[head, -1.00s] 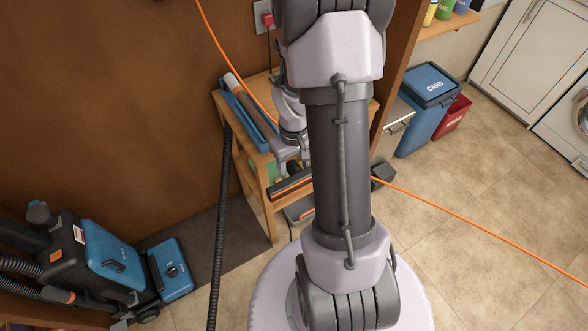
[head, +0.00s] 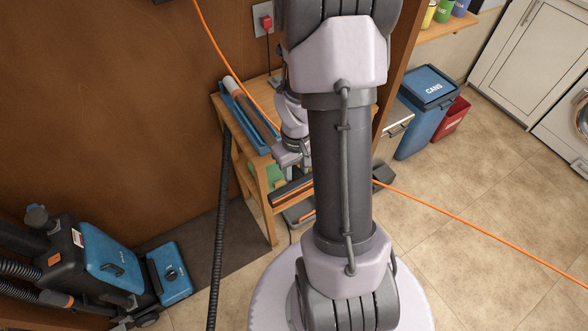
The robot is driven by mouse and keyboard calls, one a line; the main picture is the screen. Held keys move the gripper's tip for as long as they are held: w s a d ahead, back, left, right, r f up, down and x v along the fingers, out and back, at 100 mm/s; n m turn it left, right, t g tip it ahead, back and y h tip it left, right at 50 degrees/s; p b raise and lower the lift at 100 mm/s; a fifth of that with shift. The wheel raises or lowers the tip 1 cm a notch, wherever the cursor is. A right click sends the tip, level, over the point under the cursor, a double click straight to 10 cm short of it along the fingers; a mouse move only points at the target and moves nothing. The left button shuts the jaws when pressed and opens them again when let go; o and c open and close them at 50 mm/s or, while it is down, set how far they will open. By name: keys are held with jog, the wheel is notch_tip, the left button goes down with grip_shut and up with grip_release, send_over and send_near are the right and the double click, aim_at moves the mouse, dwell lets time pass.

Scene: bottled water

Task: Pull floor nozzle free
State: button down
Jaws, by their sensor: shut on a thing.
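A dark bar with an orange stripe, which looks like the floor nozzle (head: 291,190), shows at the front of the small wooden table, below its top. My arm hides its right end. My gripper (head: 290,160) points down just above it, beside the table top. It is shut on the nozzle as far as I can see; the fingertips and the contact are mostly hidden. Below the bar lies a flatter dark grey piece with an orange stripe (head: 303,214), near the floor. A dark end (head: 384,177) shows right of my arm; I cannot tell whether it belongs to either piece.
The wooden table (head: 262,200) holds a blue tray (head: 240,112) with a tube. A black hose (head: 221,215) hangs left of it. A blue and black vacuum cleaner (head: 105,262) stands lower left. An orange cord (head: 470,225) crosses the room.

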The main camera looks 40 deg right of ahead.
jog(key=shift+s+a, duration=0.25)
jog(key=shift+s, duration=0.65)
jog(key=shift+s+a, duration=0.2)
jog(key=shift+s, duration=0.7)
